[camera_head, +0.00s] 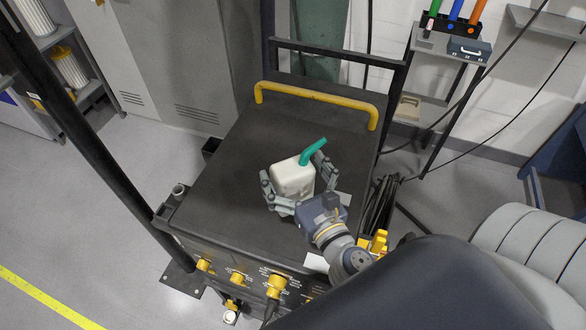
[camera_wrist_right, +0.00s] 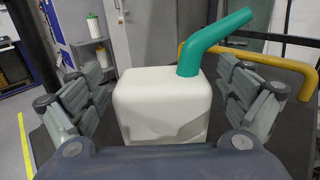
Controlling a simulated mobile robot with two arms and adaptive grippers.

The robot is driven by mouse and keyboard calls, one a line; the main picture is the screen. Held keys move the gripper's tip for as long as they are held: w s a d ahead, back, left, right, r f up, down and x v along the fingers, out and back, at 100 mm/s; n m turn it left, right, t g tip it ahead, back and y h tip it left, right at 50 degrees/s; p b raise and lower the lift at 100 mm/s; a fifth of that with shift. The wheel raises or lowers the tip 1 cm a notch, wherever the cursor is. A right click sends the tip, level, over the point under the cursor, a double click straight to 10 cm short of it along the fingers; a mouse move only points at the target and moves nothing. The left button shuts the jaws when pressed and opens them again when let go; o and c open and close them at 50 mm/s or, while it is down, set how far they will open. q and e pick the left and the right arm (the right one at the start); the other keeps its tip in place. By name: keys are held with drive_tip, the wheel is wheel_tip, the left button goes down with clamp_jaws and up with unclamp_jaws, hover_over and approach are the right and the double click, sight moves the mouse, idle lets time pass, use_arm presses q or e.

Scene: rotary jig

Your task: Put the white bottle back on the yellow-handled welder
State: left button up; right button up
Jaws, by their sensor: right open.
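The white bottle (camera_head: 293,180) with a teal angled spout stands upright on the black top of the welder (camera_head: 225,175), which has a yellow handle (camera_head: 316,97) along its far edge. My right gripper (camera_head: 296,182) is around the bottle with its fingers spread on either side. In the right wrist view the bottle (camera_wrist_right: 163,105) sits between the open fingers, with a gap visible on each side. The bottle's lower part is hidden there by the gripper's palm. My left gripper is not in view.
Yellow knobs and connectors (camera_head: 238,277) line the welder's front. A dark post (camera_head: 85,120) rises at left. Hanging cables (camera_head: 382,203) are right of the welder. A grey cabinet (camera_head: 180,60) stands behind left. Most of the welder top around the bottle is clear.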

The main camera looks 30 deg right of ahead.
drive_tip(key=shift+r, duration=0.15)
drive_tip(key=shift+s+f, duration=0.25)
drive_tip(key=s+b, duration=0.4)
drive_tip(key=s, duration=0.2)
drive_tip(key=shift+s+a+r, duration=0.1)
drive_tip(key=shift+a, duration=0.05)
drive_tip(key=shift+s+a+r, duration=0.15)
drive_tip(key=shift+s, duration=2.5)
